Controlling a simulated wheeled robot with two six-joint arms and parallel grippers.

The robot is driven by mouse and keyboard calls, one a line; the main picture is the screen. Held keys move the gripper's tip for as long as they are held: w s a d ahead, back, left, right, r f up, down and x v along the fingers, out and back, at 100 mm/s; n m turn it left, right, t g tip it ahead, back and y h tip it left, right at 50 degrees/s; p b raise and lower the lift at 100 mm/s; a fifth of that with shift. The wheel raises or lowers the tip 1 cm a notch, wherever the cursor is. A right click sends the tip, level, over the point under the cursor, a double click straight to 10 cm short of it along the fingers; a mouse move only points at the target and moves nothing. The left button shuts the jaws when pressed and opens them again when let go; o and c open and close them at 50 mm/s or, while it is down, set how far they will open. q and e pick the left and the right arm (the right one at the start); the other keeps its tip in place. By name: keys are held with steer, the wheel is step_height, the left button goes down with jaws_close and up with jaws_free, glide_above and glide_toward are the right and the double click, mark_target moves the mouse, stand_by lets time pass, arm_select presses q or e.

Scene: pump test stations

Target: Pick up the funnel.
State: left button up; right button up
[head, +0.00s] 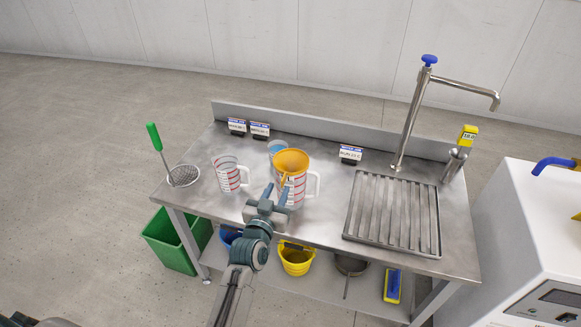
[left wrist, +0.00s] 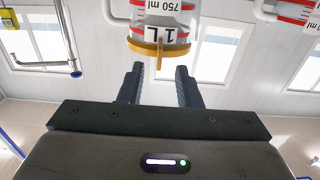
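The orange funnel (head: 291,161) sits in the mouth of a clear measuring jug (head: 299,190) with red marks, at the middle of the steel table. In the left wrist view the picture is upside down, and the funnel's rim (left wrist: 158,49) shows below the jug's upturned "1 L" mark. My left gripper (head: 277,190) is in front of this jug in the head view. In the left wrist view its two fingers (left wrist: 157,78) are spread, with nothing between them, and point toward the funnel, apart from it. My right gripper is not in view.
A second jug (head: 227,175) stands left, and one with blue content (head: 276,147) behind. A strainer with green handle (head: 155,137) is at the left edge. A slatted drain tray (head: 393,215) and a tall tap (head: 411,115) are right. Small label signs stand along the back.

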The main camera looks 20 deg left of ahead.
mark_target(283, 181)
arm_select(q)
steer(key=w+p, duration=0.2)
steer(key=w, duration=0.2)
steer(key=shift+w+d, duration=0.1)
steer(key=shift+d, duration=0.05)
steer(key=shift+w+f, duration=0.1)
steer(key=shift+w, duration=0.3)
steer(key=shift+s, duration=0.1)
jaws_close()
